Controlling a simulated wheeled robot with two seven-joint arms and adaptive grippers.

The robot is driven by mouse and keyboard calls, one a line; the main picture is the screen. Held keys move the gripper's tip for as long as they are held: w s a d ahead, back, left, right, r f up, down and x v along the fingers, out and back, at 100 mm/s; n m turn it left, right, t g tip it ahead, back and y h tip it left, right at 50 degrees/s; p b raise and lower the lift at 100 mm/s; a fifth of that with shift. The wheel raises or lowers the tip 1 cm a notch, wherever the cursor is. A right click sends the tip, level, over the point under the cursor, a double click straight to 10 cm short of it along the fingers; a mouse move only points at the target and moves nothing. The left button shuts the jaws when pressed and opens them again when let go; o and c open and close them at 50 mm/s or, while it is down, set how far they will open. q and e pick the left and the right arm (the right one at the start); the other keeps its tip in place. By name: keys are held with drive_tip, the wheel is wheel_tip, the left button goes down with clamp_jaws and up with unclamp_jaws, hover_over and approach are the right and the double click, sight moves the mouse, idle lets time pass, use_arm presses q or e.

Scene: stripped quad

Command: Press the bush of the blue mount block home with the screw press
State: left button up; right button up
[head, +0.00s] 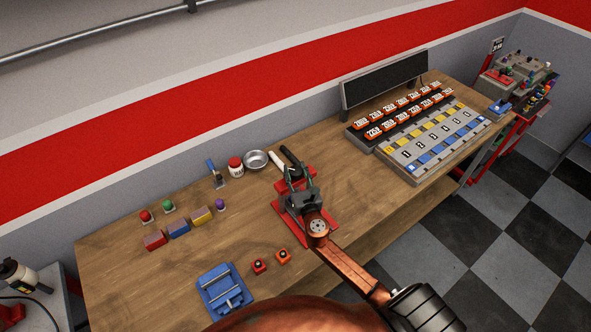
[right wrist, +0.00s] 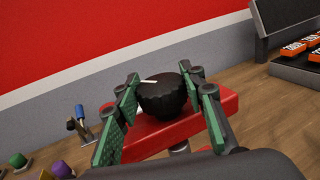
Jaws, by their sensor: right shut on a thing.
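The red screw press (head: 283,218) stands on the bench near the middle of the head view. Its red crossbar (right wrist: 222,103) and round black knob (right wrist: 163,97) show in the right wrist view. My right gripper (head: 297,182) is over the press, and its green-padded fingers are on both sides of the knob, shut on it. A blue block (head: 178,230) lies between a red and a yellow block at the left of the bench. I cannot tell whether it is the mount block. The press's work space and any bush are hidden by my gripper and arm. My left gripper is out of view.
A blue vise-like fixture (head: 224,290) and two orange-red pieces (head: 283,256) are near the front edge. A metal bowl (head: 256,160) and red-and-white jar (head: 236,167) stand behind the press. A labelled rack (head: 420,145) fills the right. Bench between blocks and press is clear.

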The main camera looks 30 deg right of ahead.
drive_tip(key=shift+m+g+h, duration=0.3)
drive_tip(key=shift+m+h, duration=0.2)
drive_tip(key=shift+h, duration=0.2)
drive_tip(key=o, duration=1.2)
drive_tip(key=v, duration=1.2)
